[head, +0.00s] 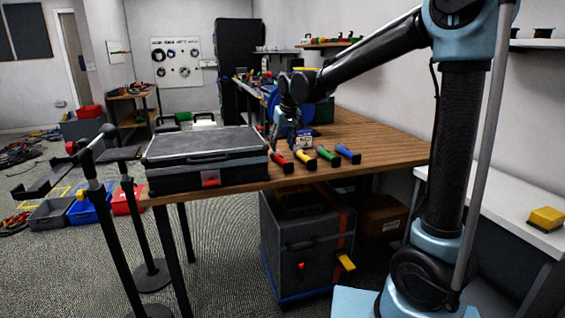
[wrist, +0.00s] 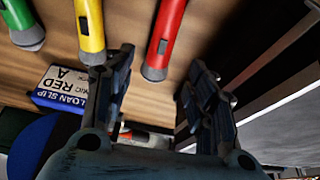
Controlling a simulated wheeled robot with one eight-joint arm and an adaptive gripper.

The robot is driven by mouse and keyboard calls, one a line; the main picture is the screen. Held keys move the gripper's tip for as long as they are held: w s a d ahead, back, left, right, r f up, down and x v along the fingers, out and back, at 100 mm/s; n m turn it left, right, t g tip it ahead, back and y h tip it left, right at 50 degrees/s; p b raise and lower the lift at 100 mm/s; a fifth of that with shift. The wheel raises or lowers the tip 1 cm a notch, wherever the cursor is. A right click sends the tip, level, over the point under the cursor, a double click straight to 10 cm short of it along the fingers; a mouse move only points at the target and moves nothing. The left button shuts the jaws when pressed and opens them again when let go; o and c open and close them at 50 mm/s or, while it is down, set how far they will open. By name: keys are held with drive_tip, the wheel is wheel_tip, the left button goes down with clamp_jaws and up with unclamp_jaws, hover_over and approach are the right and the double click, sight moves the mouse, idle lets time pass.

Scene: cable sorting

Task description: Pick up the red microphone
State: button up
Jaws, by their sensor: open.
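The red microphone (head: 281,161) lies on the wooden table near its front edge, at the left end of a row of coloured microphones. In the wrist view the red microphone (wrist: 165,38) shows at top centre, its grey end lying between the lines of my two fingers. My gripper (head: 284,143) is open and empty above the table, close to the red microphone; it also shows in the wrist view (wrist: 163,65). A loan slip card reading "MIC RED A" (wrist: 62,88) stands beside it; the card (head: 304,140) shows behind the row in the head view.
Yellow (head: 304,160), green (head: 328,157) and blue (head: 347,154) microphones lie to the right of the red one. A black case (head: 205,182) stands close on its left. The table's right part (head: 385,145) is clear.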

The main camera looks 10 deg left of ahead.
sight(281, 156)
drive_tip(key=shift+d+x, duration=0.1)
drive_tip(key=shift+x, duration=1.7)
drive_tip(key=shift+d+x, duration=0.15)
drive_tip(key=shift+x, duration=1.65)
drive_tip(key=shift+s+f, duration=0.1)
drive_tip(key=shift+s, duration=0.05)
clamp_jaws()
